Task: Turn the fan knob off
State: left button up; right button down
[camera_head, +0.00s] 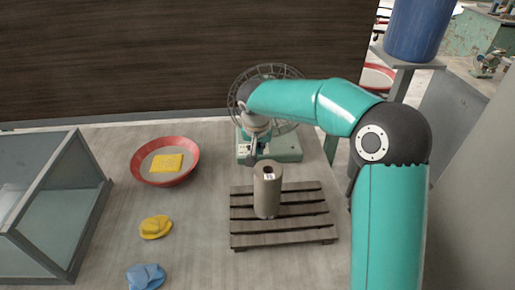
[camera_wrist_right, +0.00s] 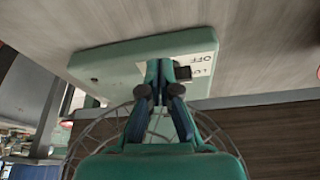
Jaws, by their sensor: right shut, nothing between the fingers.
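The fan has a teal base (camera_head: 285,149) and a round wire cage (camera_head: 289,73) at the back of the table; its base also shows in the wrist view (camera_wrist_right: 115,68). A pale label plate on the base reads OFF and what looks like LO. A small dark knob (camera_wrist_right: 183,73) sits at this plate, just right of my fingertips in the wrist view. My right gripper (camera_wrist_right: 160,68) is shut and empty, its tips at the plate's edge; I cannot tell whether they touch the knob. The gripper also shows in the head view (camera_head: 253,153). My left gripper is out of view.
A grey-brown cylinder (camera_head: 267,193) stands on a dark slatted pallet (camera_head: 284,238) in front of the fan. A red bowl (camera_head: 138,164) holds a yellow slab (camera_head: 166,163). Yellow (camera_head: 155,227) and blue (camera_head: 146,276) lumps lie left. A glass-sided box (camera_head: 62,205) stands far left.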

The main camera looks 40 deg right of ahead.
jog(key=shift+w+a+r, duration=0.2)
jog(key=shift+w+r, duration=0.15)
jog(key=shift+w, duration=0.2)
jog(key=shift+a+r, duration=0.15)
jog(key=shift+r, duration=0.35)
jog(key=s+v, duration=0.1)
jog(key=v, duration=0.9)
